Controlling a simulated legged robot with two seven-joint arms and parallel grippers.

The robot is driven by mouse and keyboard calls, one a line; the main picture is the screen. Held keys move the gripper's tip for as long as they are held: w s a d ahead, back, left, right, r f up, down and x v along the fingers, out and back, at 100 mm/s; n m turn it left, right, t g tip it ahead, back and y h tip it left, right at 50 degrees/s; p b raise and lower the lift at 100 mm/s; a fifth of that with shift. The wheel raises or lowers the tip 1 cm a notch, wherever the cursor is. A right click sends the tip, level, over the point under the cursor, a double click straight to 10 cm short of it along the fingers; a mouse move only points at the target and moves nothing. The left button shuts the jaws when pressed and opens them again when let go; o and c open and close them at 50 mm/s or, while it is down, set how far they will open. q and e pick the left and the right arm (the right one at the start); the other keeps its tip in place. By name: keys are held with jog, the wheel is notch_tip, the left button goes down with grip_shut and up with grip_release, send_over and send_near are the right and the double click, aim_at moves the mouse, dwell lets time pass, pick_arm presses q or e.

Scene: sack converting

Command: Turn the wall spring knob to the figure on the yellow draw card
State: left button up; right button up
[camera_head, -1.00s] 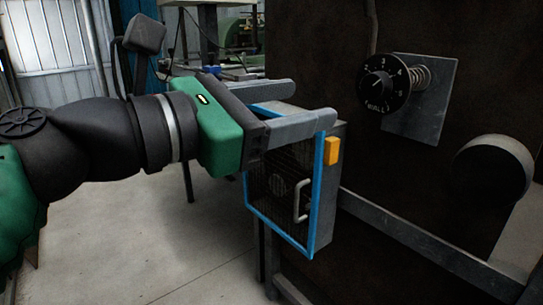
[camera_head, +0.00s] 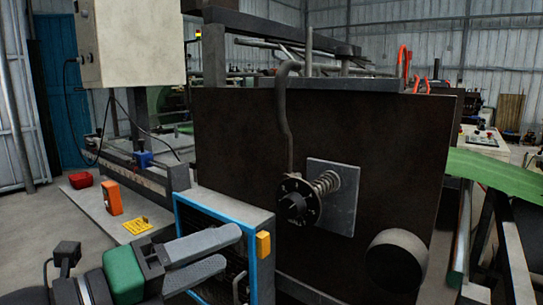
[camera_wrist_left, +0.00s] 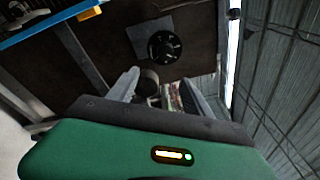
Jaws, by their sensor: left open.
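The black round spring knob (camera_head: 298,202) with white figures sits on a coiled spring in front of a grey plate (camera_head: 341,198) on the dark wall. Its exact setting is too small to read. The knob also shows beyond the fingers in the left wrist view (camera_wrist_left: 164,47). The yellow draw card (camera_head: 137,225) lies flat on a grey bench at the left; its print is not legible. My left gripper (camera_head: 232,249) is open and empty, to the left of and below the knob, apart from it. It also shows in the left wrist view (camera_wrist_left: 163,88). My right gripper is not in view.
A blue-framed mesh guard (camera_head: 222,211) with an orange block (camera_head: 263,245) stands between gripper and knob. A black cylinder (camera_head: 397,262) juts from the wall below right. An orange box (camera_head: 112,198) and a red one (camera_head: 81,180) sit near the card.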

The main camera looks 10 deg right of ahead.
pick_arm(q)
notch_tip(320, 180, up, 3)
jog(key=n+p, duration=1.1)
jog(key=n, duration=0.2)
jog(key=n+t+p, duration=0.2)
jog(key=n+p, duration=0.8)
jog(key=p, duration=0.9)
send_near(287, 210)
jog(key=r, duration=0.2)
jog(key=shift+y, duration=0.4)
jog(key=x, duration=0.3)
jog(key=f+x, duration=0.1)
jog(key=x, duration=0.4)
jog(key=shift+d+f+b, duration=0.25)
jog(key=shift+d+b, duration=0.15)
jog(key=shift+d, duration=0.05)
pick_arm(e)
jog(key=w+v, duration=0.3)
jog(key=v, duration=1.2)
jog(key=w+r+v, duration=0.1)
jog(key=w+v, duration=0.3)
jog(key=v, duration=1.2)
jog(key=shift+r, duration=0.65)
pick_arm(q)
jog(key=shift+a, duration=0.1)
jog(key=shift+c, duration=0.5)
